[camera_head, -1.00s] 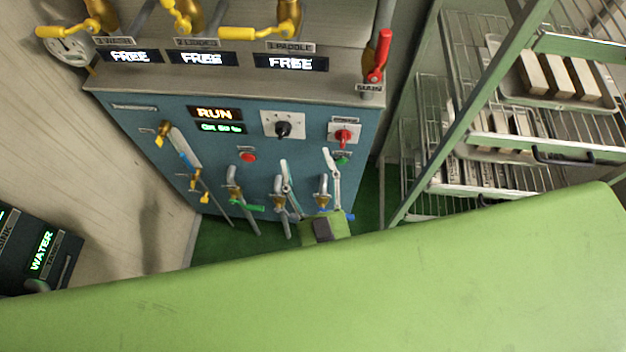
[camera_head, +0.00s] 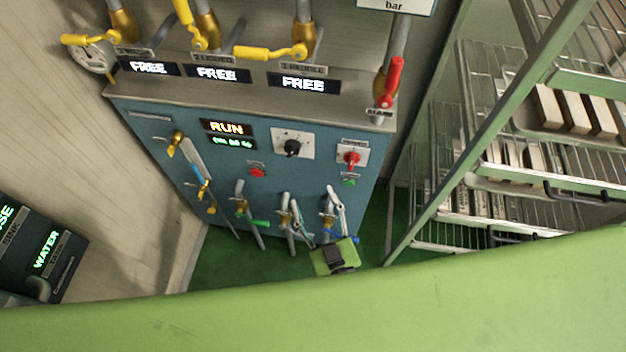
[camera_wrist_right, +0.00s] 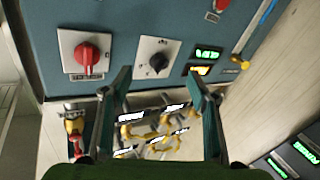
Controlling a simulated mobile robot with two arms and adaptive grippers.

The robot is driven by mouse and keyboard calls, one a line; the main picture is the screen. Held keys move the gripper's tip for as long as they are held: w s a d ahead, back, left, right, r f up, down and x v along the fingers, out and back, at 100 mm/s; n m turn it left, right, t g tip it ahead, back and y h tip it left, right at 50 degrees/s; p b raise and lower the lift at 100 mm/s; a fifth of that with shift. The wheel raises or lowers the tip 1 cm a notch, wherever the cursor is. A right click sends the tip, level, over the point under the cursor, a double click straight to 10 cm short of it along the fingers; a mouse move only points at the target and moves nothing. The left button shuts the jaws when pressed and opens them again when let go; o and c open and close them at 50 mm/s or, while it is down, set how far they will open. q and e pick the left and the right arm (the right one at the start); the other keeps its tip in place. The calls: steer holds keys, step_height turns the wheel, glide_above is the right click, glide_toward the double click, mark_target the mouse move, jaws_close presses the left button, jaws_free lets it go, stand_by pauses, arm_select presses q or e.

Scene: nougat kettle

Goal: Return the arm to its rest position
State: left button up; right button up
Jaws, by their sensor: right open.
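My right gripper (camera_head: 308,196) shows in the head view in front of the lower part of the blue control cabinet (camera_head: 230,150). Its two grey fingers point up in the picture and are spread apart. In the right wrist view the gripper (camera_wrist_right: 160,78) is also open, with nothing between the fingers. The panel with its red knob (camera_wrist_right: 88,54) and black knob (camera_wrist_right: 157,58) lies beyond the fingertips. My left gripper is in neither view.
Yellow-handled valves (camera_head: 272,52) and a red-handled valve (camera_head: 391,82) stand along the cabinet top. Pipes with taps (camera_head: 240,200) line its lower front. A wire rack (camera_head: 470,170) with trays stands at right. A dark WATER sign box (camera_head: 45,250) is at left.

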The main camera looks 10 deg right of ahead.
steer(key=s+d+f+g, duration=0.2)
steer(key=s+f+g, duration=0.15)
steer(key=f, duration=0.55)
steer(key=s+d+f+g, duration=0.2)
steer(key=s+f+g, duration=0.15)
steer(key=f, duration=0.55)
steer(key=s+d+f+g, duration=0.2)
steer(key=s+d+f, duration=0.15)
steer(key=f, duration=0.55)
steer(key=s+d+f+g+h, duration=0.1)
steer(key=s+d+f+g, duration=0.1)
steer(key=s, duration=0.5)
steer(key=s+d+f+m+g+h, duration=0.1)
steer(key=s+d+f+g, duration=0.2)
steer(key=s+d+f, duration=0.2)
steer(key=s+d+f+m+g+h, duration=0.1)
steer(key=s+d+f+g, duration=0.2)
steer(key=s+f, duration=0.3)
steer(key=s, duration=0.5)
steer(key=shift+d+h, duration=0.2)
steer(key=shift+h, duration=0.2)
